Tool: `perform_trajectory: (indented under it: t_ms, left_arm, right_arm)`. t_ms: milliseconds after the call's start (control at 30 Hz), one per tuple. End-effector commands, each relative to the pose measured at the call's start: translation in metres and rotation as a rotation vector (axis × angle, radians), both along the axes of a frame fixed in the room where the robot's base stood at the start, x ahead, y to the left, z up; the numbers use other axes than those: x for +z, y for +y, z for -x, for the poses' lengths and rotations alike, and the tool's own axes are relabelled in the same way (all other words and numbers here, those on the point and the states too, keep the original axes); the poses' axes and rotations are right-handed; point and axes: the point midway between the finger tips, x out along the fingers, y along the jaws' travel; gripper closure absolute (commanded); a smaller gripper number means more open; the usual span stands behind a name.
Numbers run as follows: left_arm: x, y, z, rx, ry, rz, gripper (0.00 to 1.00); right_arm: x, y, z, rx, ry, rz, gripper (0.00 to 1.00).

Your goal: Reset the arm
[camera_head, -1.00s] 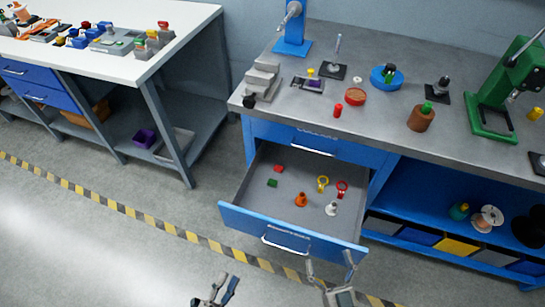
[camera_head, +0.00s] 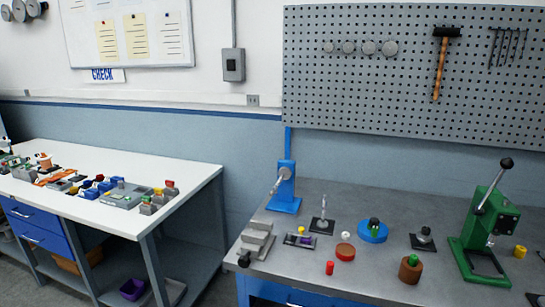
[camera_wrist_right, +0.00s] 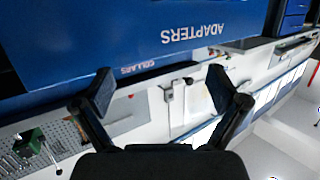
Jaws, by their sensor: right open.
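My right gripper (camera_wrist_right: 160,90) shows in the right wrist view with its two dark fingers spread apart and nothing between them. A blue surface (camera_wrist_right: 70,50) with the white word ADAPTERS upside down fills the top of that view. A smaller COLLARS label shows below it, near the fingers. I cannot tell the distance from the fingers to this surface. Neither gripper shows in the head view. The grey workbench (camera_head: 330,215) stands at the right of the head view, with its blue drawer front (camera_head: 290,293) cut off by the bottom edge.
On the bench stand a green press (camera_head: 485,235), a blue lever stand (camera_head: 285,190), a grey stepped block (camera_head: 257,240), a blue disc (camera_head: 372,231) and a brown cylinder (camera_head: 410,268). A white table (camera_head: 100,215) with small parts is at the left. A pegboard (camera_head: 400,100) hangs behind.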

Motion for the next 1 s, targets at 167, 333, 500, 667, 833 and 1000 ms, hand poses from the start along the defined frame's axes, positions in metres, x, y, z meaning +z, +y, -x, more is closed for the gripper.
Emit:
perform_trajectory:
  t_ms: [167,333,500,667,833,1000]
  left_arm:
    - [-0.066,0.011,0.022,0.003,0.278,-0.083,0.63]
    - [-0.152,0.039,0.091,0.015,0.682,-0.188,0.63]
    - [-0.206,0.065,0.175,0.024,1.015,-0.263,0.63]
    - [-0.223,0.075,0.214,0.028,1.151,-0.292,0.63]
    - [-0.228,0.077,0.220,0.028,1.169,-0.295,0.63]
    - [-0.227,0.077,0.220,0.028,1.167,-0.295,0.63]
  right_arm:
    - [-0.066,-0.012,0.022,-0.004,0.279,0.082,0.04]
    - [-0.152,-0.039,0.091,-0.017,0.683,0.187,0.04]
    - [-0.205,-0.065,0.175,-0.027,1.016,0.262,0.04]
    - [-0.223,-0.076,0.214,-0.031,1.151,0.290,0.04]
    - [-0.227,-0.077,0.220,-0.031,1.170,0.294,0.04]
    - [-0.227,-0.077,0.220,-0.030,1.168,0.293,0.04]
